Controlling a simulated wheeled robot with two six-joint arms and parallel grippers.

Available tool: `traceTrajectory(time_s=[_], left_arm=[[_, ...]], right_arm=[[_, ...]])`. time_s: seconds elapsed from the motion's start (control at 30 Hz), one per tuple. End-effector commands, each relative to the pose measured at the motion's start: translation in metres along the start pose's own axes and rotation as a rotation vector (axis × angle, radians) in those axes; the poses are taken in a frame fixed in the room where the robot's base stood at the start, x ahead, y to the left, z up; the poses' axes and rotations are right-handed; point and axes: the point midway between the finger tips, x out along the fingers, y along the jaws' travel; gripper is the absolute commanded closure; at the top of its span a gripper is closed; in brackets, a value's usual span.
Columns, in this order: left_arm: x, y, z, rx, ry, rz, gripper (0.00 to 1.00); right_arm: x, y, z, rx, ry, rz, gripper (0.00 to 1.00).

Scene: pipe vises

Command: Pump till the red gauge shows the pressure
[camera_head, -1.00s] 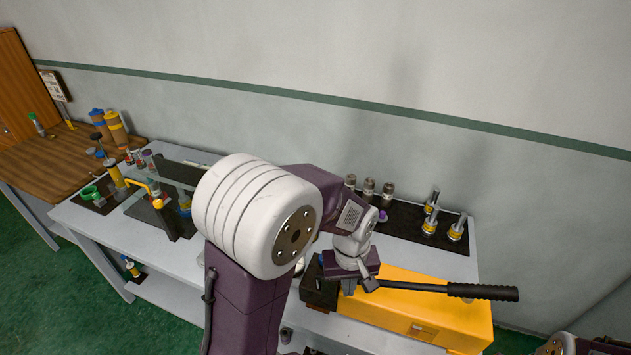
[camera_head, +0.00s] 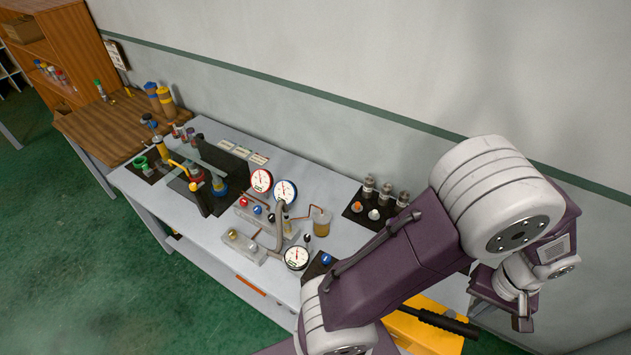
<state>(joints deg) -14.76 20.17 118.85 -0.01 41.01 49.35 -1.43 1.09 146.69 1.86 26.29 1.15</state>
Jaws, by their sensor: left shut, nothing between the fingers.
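The red-rimmed gauge (camera_head: 261,180) stands upright on the bench next to a blue-rimmed gauge (camera_head: 285,192). Its dial is too small to read. A third, black-rimmed gauge (camera_head: 296,257) sits nearer the front edge. The yellow pump (camera_head: 428,338) is at the bottom right, partly hidden behind my left arm. The black grip of its lever (camera_head: 447,322) shows. My left gripper (camera_head: 516,316) is shut and empty, to the right of the grip's end in the picture, and looks apart from it. My right gripper is not in view.
Copper pipes and valve blocks (camera_head: 243,246) stand near the gauges. Metal fittings (camera_head: 385,191) stand on a dark mat behind. Vises and tools (camera_head: 195,178) fill the bench's left part. A wooden table (camera_head: 105,127) adjoins it. The wall lies close behind.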

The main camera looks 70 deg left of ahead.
Motion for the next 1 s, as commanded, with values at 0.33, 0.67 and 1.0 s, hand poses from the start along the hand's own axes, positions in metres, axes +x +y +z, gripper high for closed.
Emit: traceTrajectory(time_s=[0.33,0.67,1.0], left_arm=[[0.04,0.0,0.0,0.0,0.0,0.0,1.0],[0.074,0.0,0.0,-0.001,0.001,0.001,1.0],[0.073,0.0,0.0,-0.001,0.0,0.0,1.0]], right_arm=[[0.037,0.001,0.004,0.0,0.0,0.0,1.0],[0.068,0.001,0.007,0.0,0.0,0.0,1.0],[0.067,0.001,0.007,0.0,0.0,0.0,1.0]])
